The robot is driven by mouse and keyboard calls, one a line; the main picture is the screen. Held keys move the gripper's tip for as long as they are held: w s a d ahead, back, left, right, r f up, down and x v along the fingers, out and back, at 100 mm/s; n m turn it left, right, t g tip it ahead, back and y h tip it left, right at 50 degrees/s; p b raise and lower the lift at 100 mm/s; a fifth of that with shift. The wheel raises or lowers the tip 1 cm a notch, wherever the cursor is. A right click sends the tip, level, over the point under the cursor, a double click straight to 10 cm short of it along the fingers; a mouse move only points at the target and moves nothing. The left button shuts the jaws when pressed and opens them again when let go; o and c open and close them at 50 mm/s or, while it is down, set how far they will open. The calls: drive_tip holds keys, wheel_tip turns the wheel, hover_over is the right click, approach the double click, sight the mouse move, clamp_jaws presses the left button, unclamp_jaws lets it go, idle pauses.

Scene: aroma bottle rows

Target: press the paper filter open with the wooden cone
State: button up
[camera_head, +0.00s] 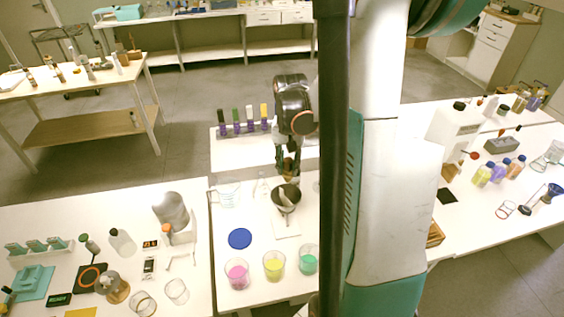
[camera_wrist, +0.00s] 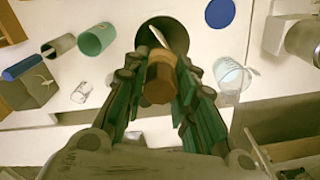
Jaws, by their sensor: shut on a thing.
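My gripper (camera_head: 287,165) points down over the middle table. In the wrist view my gripper (camera_wrist: 160,95) has its two green-padded fingers closed around the sides of a brown wooden cone (camera_wrist: 160,78). Its tip is not clearly visible. A dark, round funnel-like cup (camera_head: 294,208) stands right below; its opening (camera_wrist: 146,31) shows just beyond the held piece in the wrist view. A pale, narrow paper filter (camera_head: 283,199) leans inside the cup, and also shows in the wrist view (camera_wrist: 173,38). I cannot tell whether the cone touches it.
A glass beaker (camera_head: 226,196) stands left of the cup. A rack of coloured-top tubes (camera_head: 243,127) is behind. My column hides the table's right side.

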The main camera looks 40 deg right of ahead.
drive_tip(key=shift+s+d+f+b, duration=0.1)
drive_tip(key=shift+f+b, duration=2.9)
drive_tip(key=shift+f, duration=1.1)
drive_tip(key=shift+f+b, duration=0.4)
drive_tip(key=shift+f, duration=0.05)
drive_tip(key=shift+r, duration=0.1)
drive_tip(key=shift+r+p, duration=3)
drive_tip(key=shift+r, duration=1.45)
drive_tip(key=w+a+f+n+b, duration=0.3)
drive_tip(key=a+f+b, duration=0.1)
drive_tip(key=a+f, duration=0.3)
drive_tip(key=w+a+f+n+b, duration=0.3)
drive_tip(key=a+f+n+b, duration=0.1)
drive_tip(key=a, duration=0.7)
drive_tip(key=w+a+f+n+b, duration=0.3)
drive_tip(key=w+a+f+b, duration=0.1)
drive_tip(key=a+f, duration=0.5)
drive_tip(key=shift+f+n+b, duration=0.3)
drive_tip(key=shift+n+b, duration=0.1)
drive_tip(key=shift+b, duration=0.4)
